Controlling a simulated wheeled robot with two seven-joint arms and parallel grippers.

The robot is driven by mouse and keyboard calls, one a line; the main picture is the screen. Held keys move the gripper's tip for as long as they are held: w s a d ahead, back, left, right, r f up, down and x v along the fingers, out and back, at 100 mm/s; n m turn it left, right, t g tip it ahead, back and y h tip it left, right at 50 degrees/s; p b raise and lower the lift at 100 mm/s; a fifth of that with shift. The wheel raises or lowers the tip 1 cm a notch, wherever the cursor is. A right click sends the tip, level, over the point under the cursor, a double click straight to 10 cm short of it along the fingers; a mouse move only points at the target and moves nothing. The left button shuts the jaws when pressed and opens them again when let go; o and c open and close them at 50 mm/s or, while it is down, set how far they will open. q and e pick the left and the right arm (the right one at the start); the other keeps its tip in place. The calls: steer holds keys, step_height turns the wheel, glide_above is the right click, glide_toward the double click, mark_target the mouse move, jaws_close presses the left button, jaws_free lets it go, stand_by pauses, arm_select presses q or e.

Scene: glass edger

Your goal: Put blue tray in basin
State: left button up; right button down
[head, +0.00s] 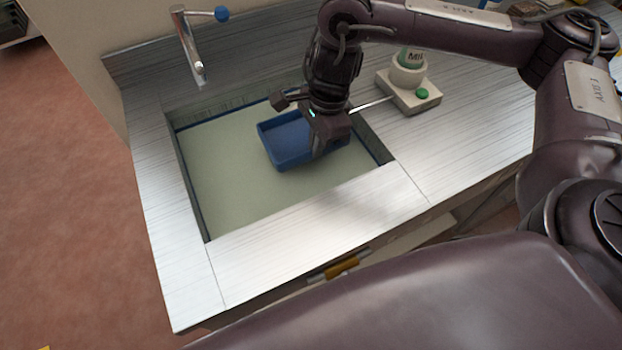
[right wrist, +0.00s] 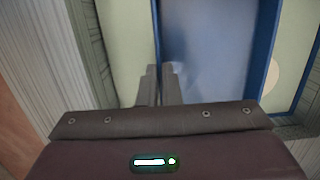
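The blue tray (head: 284,145) is inside the outline of the sink basin (head: 225,185), towards its far right part. The basin has a pale green floor. I cannot tell whether the tray touches that floor. My right gripper (head: 319,150) points down over the tray's right part and hides some of it. In the right wrist view its two fingers (right wrist: 162,85) are close together with the rim of the tray (right wrist: 215,60) between them. The tray looks empty where it shows. My left gripper is not in view.
A metal tap (head: 189,50) with a blue knob stands behind the basin. A white device with a green button (head: 422,94) stands on the metal counter (head: 480,125) to the right, near my right arm. The basin's left and front floor is clear.

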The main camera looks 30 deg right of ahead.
step_height(320, 180, down, 9)
steer(key=b, duration=0.2)
steer(key=shift+b, duration=0.35)
step_height(320, 180, down, 3)
steer(key=shift+a+f+b, duration=0.1)
steer(key=shift+b, duration=0.5)
steer(key=shift+w+f, duration=0.1)
steer(key=shift+f, duration=0.25)
steer(key=c, duration=2)
jaws_free()
steer(key=shift+f, duration=0.1)
steer(key=o, duration=0.4)
